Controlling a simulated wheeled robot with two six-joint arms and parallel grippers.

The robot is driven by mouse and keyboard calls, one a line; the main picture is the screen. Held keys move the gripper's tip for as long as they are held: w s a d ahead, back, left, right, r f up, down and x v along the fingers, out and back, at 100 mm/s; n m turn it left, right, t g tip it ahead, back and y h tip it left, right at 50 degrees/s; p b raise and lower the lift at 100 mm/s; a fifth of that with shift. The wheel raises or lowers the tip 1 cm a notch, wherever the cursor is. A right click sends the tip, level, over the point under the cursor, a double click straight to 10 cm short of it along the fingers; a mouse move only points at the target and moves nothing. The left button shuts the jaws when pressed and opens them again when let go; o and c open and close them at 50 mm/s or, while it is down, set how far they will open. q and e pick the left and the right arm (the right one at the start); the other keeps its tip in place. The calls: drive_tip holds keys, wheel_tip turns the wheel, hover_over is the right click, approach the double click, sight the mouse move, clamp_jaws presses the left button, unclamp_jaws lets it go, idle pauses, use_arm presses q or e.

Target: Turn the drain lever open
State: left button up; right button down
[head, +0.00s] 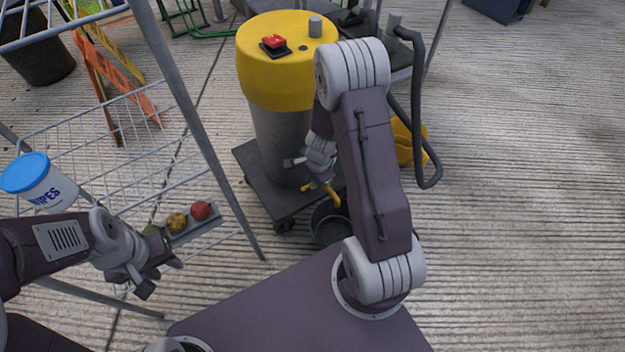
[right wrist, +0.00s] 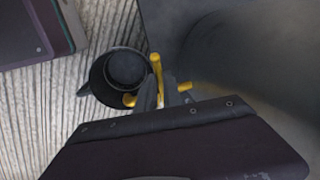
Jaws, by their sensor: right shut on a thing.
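The yellow drain lever (head: 333,194) sits low on the grey drum of a yellow-topped vacuum (head: 280,135). In the right wrist view yellow parts of the lever and its fitting (right wrist: 156,65) show around my fingers, above the edge of a dark bucket. My right gripper (head: 325,183) is shut on the lever; its fingers (right wrist: 159,93) hide part of it. The lever's exact turn angle is hard to tell. My left gripper (head: 165,277) is open and empty, beside the wire cart, far from the lever.
A dark bucket (head: 325,236) stands on the floor below the lever. A black hose (head: 418,110) hangs right of the vacuum. The floor at right is clear.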

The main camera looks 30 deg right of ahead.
idle(0.4)
drive_tip(key=n+b, duration=0.1)
drive_tip(key=b, duration=0.1)
drive_tip(key=n+g+y+b, duration=0.2)
drive_tip(key=n, duration=1.3)
hover_over(333, 195)
drive_tip(key=shift+r, duration=0.1)
drive_tip(key=shift+d+n+p, duration=0.5)
drive_tip(key=shift+n+p, duration=0.25)
drive_tip(key=shift+n, duration=0.25)
